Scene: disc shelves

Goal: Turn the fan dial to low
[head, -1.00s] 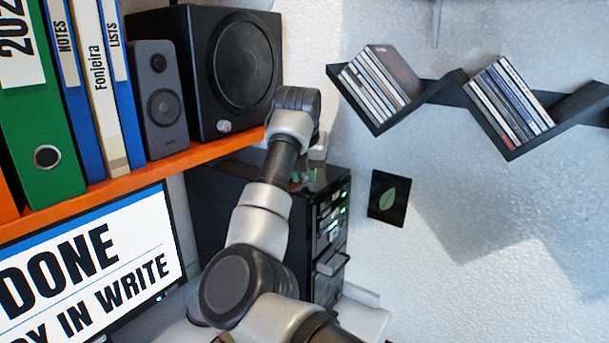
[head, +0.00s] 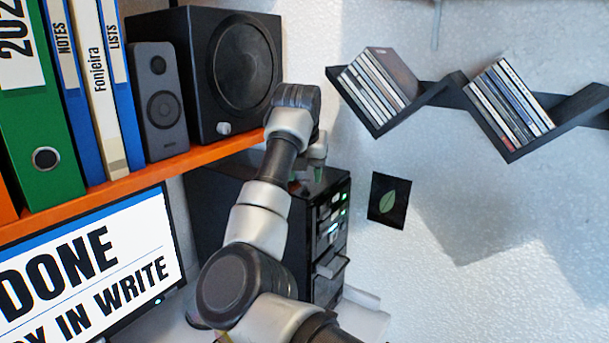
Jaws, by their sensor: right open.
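A black tower case (head: 222,200) stands below the orange shelf, its front panel (head: 328,225) facing right with small green lights and slots. I cannot make out a fan dial on it with certainty. My right arm reaches up across the case. My right gripper (head: 316,170) points down at the top front edge of the case, partly hidden by my own wrist. It is open, with nothing seen between its fingers. Whether it touches the case I cannot tell. My left gripper is not in view.
The orange shelf (head: 150,170) holds binders (head: 45,120), a small grey speaker (head: 160,95) and a large black speaker (head: 205,60) with a knob. Zigzag disc shelves (head: 440,95) hang on the right wall. A monitor (head: 95,265) stands lower left. Space right of the case is free.

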